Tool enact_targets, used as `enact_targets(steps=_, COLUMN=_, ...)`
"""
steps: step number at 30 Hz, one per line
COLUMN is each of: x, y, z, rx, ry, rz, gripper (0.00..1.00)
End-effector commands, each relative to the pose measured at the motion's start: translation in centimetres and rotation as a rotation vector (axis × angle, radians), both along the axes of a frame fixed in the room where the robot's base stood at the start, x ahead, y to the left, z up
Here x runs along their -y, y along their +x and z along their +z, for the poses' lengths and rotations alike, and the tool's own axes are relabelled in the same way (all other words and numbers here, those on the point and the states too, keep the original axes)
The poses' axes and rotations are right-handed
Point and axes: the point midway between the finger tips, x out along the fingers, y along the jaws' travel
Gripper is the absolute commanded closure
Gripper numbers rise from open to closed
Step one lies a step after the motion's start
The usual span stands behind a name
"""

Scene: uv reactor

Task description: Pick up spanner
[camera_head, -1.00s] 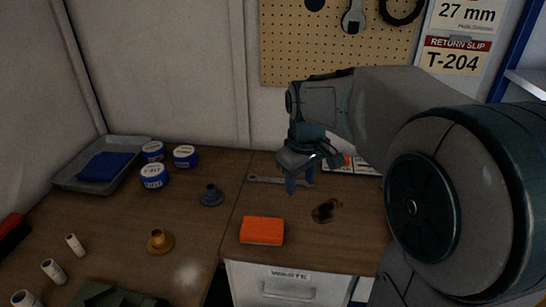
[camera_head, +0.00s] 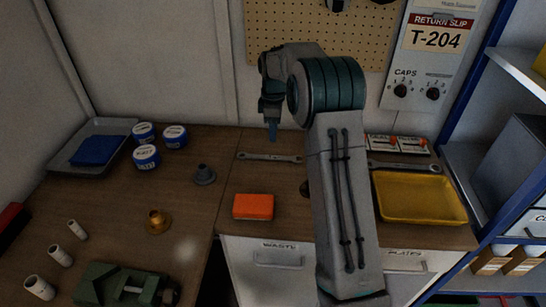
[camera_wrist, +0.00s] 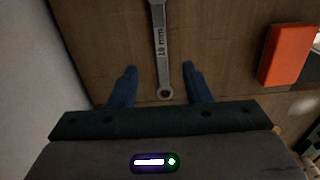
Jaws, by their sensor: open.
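A grey steel spanner (camera_head: 270,157) lies flat on the wooden worktop near the wall, running left to right in the head view. In the wrist view the spanner (camera_wrist: 162,50) runs up the picture, with a size mark in mm on its shaft and its ring end nearest me. My gripper (camera_head: 272,131) points down just above and behind the spanner in the head view. In the wrist view the gripper (camera_wrist: 160,84) is open and empty, one finger on each side of the ring end, with gaps between. Its exact height is hard to tell.
A second spanner (camera_head: 403,166) lies at right behind a yellow tray (camera_head: 420,220). An orange block (camera_head: 253,207) lies in front of the spanner. A dark flanged part (camera_head: 204,175) and blue-white tins (camera_head: 146,157) stand left. The pegboard wall (camera_head: 300,35) rises close behind.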

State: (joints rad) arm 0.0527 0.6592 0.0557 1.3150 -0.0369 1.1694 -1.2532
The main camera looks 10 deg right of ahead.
Motion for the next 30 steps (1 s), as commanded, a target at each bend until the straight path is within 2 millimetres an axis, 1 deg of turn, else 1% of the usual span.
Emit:
enact_targets(steps=1, x=0.0, y=-0.1, z=-1.0, rx=-0.004, ry=0.000, rz=0.000, gripper=0.56)
enact_targets(steps=3, x=0.0, y=-0.1, z=-2.3, rx=-0.003, ry=-0.001, rz=0.000, gripper=0.56)
enact_targets(steps=6, x=0.0, y=-0.1, z=-3.7, rx=-0.002, ry=0.000, rz=-0.001, gripper=0.56)
enact_targets(steps=13, x=0.0, y=-0.1, z=-5.3, rx=-0.001, ry=-0.001, rz=-0.001, gripper=0.56)
enact_targets(steps=21, x=-0.1, y=-0.2, z=-9.1, rx=-0.002, ry=0.000, rz=-0.001, gripper=0.56)
enact_targets(steps=24, x=-0.1, y=-0.1, z=-9.7, rx=0.001, ry=0.000, rz=-0.002, gripper=0.56)
enact_targets(steps=30, x=-0.1, y=-0.1, z=-9.8, rx=0.002, ry=-0.001, rz=-0.002, gripper=0.56)
